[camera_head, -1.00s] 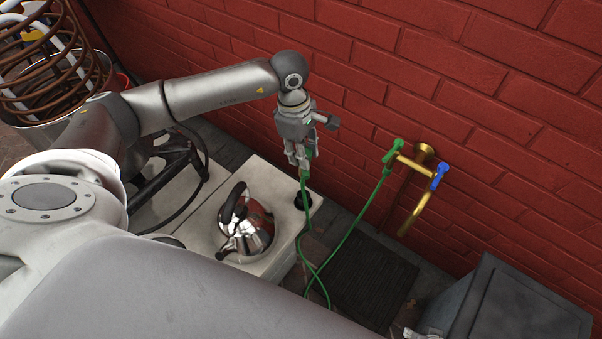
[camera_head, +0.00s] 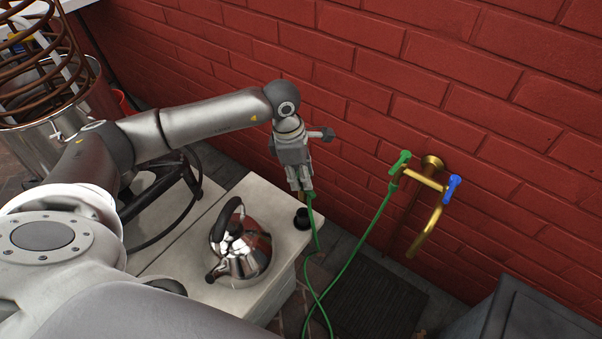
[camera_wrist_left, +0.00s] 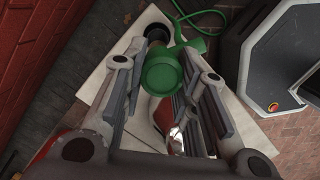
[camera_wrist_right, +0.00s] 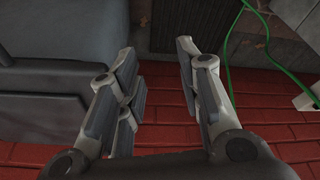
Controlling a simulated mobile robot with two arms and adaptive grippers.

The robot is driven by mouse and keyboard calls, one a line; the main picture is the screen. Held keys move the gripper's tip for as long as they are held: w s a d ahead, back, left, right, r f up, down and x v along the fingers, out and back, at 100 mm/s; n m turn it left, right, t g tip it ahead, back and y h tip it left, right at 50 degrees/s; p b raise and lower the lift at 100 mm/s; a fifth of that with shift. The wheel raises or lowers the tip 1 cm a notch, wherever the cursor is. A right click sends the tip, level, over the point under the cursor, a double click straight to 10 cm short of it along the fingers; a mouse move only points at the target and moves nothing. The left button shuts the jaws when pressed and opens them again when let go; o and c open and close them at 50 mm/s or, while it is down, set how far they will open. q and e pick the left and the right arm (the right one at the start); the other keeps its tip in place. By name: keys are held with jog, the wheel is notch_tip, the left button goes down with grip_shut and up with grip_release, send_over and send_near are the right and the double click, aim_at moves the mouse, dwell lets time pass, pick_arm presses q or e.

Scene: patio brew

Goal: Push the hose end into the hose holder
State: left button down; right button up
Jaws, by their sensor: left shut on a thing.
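My left gripper (camera_head: 306,188) is shut on the green hose end (camera_wrist_left: 163,73). It holds it above the corner of a pale block, by the red wall. The green hose (camera_head: 316,229) hangs down from the fingers in the head view. The hose holder, seemingly the short black cylinder (camera_head: 302,218) on the block's corner, is just below and slightly left of the hose. In the left wrist view the black cylinder (camera_wrist_left: 157,33) is partly hidden behind the hose end; the two look apart. My right gripper (camera_wrist_right: 157,58) is open and empty.
A steel kettle (camera_head: 240,258) stands on the pale block (camera_head: 265,188), left of the holder. A brass tap (camera_head: 425,180) with green and blue handles is on the wall, with the hose running to it. A dark grey box (camera_head: 535,312) stands at lower right.

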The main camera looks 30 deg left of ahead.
aim_at(302, 189)
pick_arm(q)
jog(key=shift+f+b, duration=0.4)
jog(key=shift+f, duration=0.45)
jog(key=shift+f+b, duration=0.8)
jog(key=shift+f, duration=0.55)
pick_arm(e)
jog(key=v, duration=0.3)
jog(key=shift+s+d+r, duration=0.1)
jog(key=shift+s, duration=0.2)
pick_arm(q)
jog(key=shift+f+b, duration=0.1)
jog(key=shift+b, duration=0.2)
pick_arm(e)
jog(key=shift+w, duration=0.15)
pick_arm(q)
jog(key=shift+f+b, duration=0.4)
jog(key=shift+f, duration=0.1)
pick_arm(e)
jog(key=shift+w+a+r+t, duration=0.2)
jog(key=shift+w+t, duration=0.3)
jog(key=shift+w, duration=0.3)
jog(key=shift+w+a+r+t, duration=0.1)
jog(key=shift+w+a+t, duration=0.15)
jog(key=shift+w+t, duration=0.4)
pick_arm(q)
jog(key=shift+d+f, duration=0.1)
pick_arm(e)
jog(key=shift+w+a+f, duration=0.1)
jog(key=shift+w, duration=0.2)
